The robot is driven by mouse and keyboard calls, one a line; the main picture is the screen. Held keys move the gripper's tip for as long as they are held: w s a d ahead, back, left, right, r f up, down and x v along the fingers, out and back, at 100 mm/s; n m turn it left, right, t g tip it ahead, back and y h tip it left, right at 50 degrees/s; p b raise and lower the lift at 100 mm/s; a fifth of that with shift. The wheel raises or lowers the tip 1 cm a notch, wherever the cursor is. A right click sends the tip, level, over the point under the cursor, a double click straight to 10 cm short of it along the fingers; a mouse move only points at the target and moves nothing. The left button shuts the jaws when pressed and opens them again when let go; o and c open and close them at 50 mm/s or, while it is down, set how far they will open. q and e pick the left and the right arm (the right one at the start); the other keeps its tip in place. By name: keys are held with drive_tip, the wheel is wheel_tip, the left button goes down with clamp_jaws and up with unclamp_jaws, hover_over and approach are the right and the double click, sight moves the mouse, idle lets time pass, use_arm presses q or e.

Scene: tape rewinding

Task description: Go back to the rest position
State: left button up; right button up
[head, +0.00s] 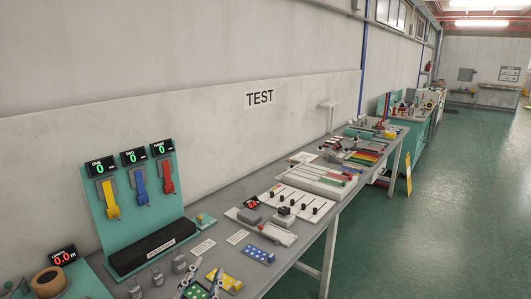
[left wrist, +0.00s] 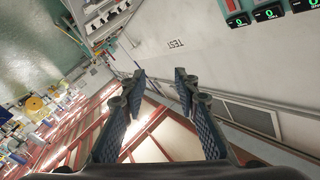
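My left gripper (head: 203,274) shows at the bottom edge of the head view, over the front of the grey table (head: 212,218). In the left wrist view its two fingers (left wrist: 160,77) stand apart with nothing between them. The rest of the left arm is out of the head view. My right gripper is in neither view. A brown tape roll (head: 48,281) sits on a green base at the lower left, beside a length display (head: 63,256) reading 0.0 m.
The green floor (head: 440,225) at right is clear.

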use_arm(q)
drive_tip(key=s+a+f+n+g+y, duration=0.1)
drive_tip(key=s+a+f+n+g, duration=0.15)
drive_tip(key=f, duration=0.35)
drive_tip(key=s+a+f+n+g+y, duration=0.1)
drive_tip(key=s+a+f+g, duration=0.15)
drive_tip(key=f, duration=0.35)
drive_tip(key=s+a+f+n+g, duration=0.1)
drive_tip(key=s+f+g, duration=0.5)
drive_tip(key=s, duration=0.6)
drive_tip(key=s+a+f+n+g, duration=0.1)
drive_tip(key=s+a+f+g, duration=0.15)
drive_tip(key=s+f, duration=0.7)
drive_tip(key=s+d+f+g, duration=0.1)
drive_tip(key=s+f+g, duration=0.15)
drive_tip(key=f, duration=2.35)
drive_tip(key=s+a+f+g+b, duration=0.1)
drive_tip(key=s+a+f, duration=0.2)
drive_tip(key=s+f, duration=1.3)
drive_tip(key=shift+s+f, duration=0.25)
drive_tip(key=shift+s, duration=0.75)
